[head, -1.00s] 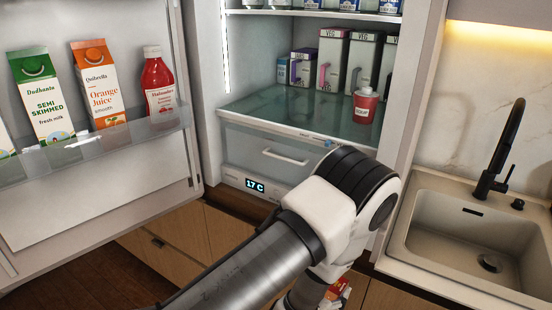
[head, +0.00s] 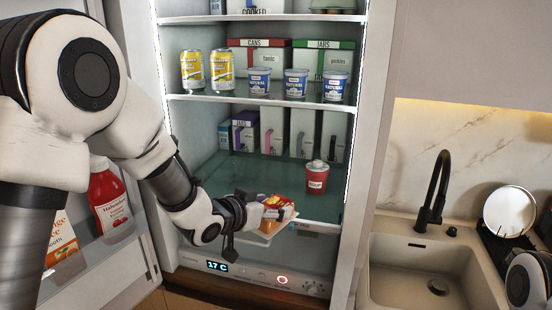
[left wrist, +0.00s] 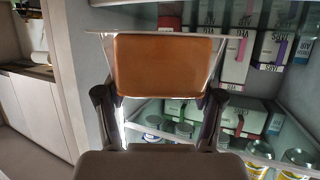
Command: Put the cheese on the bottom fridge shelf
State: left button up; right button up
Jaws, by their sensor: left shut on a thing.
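The cheese is an orange pack with a pale flat rim (head: 277,205). My left gripper (head: 262,212) is shut on it and holds it at the front edge of the bottom glass shelf (head: 250,178). Whether the pack touches the shelf is unclear. In the left wrist view the cheese (left wrist: 165,66) shows its plain orange face between the two fingers, with fridge shelves behind it. The fridge is open. My right gripper is not in view.
A red lidded cup (head: 317,178) stands on the shelf's right side, boxes (head: 272,130) along its back. The shelf's middle and left front are clear. Cans (head: 222,70) and yogurt cups (head: 297,83) fill the shelf above. The open door with a red bottle (head: 108,205) is left.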

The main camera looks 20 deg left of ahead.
aim_at(271, 185)
jog(key=i+j, duration=0.1)
jog(key=i, duration=0.35)
jog(key=i+j+u, duration=0.1)
jog(key=i, duration=0.3)
